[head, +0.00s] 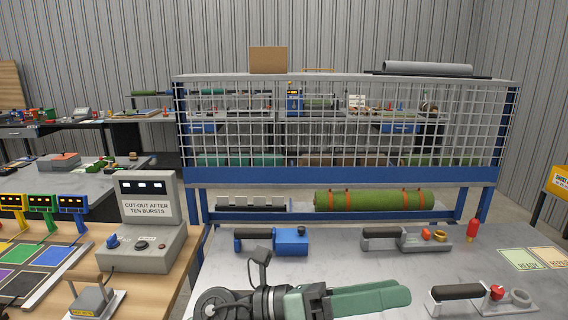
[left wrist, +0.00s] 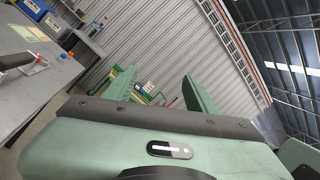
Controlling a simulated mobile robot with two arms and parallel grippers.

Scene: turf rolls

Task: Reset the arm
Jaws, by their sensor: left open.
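My left gripper (head: 398,295) reaches in low over the near grey table in the head view, its green fingers pointing right. In the left wrist view the two green fingers of the left gripper (left wrist: 157,75) stand apart with nothing held between them. The wrist view is tilted and looks toward the wall and ceiling. My right gripper is in neither view.
The grey table (head: 350,245) holds a blue tool (head: 290,241), a grey handled tool (head: 408,238), a red-tipped item (head: 472,231) and another handled tool (head: 480,296). Behind, a mesh rack (head: 340,175) holds a green turf roll (head: 375,200). A control box (head: 147,245) stands left.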

